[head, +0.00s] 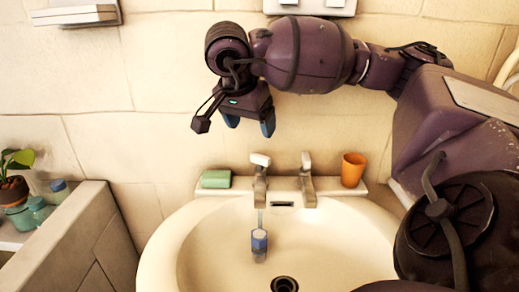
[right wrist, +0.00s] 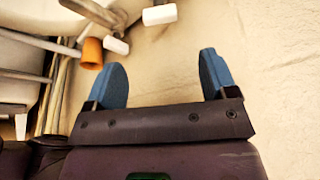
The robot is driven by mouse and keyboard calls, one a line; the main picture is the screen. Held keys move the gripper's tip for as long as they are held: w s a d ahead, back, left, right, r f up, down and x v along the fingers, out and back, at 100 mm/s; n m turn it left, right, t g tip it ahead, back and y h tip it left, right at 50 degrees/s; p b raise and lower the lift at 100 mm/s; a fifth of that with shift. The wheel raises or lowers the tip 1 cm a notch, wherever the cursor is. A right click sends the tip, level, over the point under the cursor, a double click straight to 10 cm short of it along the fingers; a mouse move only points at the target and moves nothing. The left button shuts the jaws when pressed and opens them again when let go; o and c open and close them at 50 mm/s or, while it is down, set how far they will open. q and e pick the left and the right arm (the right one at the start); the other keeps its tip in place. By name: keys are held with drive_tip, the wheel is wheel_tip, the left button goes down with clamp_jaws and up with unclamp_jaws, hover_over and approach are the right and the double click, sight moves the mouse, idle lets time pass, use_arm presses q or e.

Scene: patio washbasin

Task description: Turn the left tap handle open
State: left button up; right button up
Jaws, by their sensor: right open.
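The left tap (head: 260,182) stands on the back rim of the basin, with a pale handle (head: 260,160) on top. The right tap (head: 307,182) stands beside it. My right gripper (head: 249,127) hangs above and slightly left of the left tap, apart from it, with its blue fingers spread and nothing between them. In the right wrist view the left handle (right wrist: 160,14) shows beyond the fingertips, near the top edge, and the right handle (right wrist: 116,46) lies to its left. My left gripper is out of view.
An orange cup (head: 353,169) stands right of the taps and a green soap bar (head: 216,179) left of them. A blue-and-clear object (head: 259,243) is in the white basin (head: 330,235). A low tiled wall (head: 88,238) stands left. The wall behind is close.

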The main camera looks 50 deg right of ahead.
sight(260, 156)
drive_tip(key=x, duration=0.9)
drive_tip(key=shift+a, duration=0.1)
drive_tip(key=shift+b+x, duration=0.3)
drive_tip(key=shift+x, duration=0.45)
drive_tip(key=c, duration=0.9)
drive_tip(key=shift+c, duration=0.2)
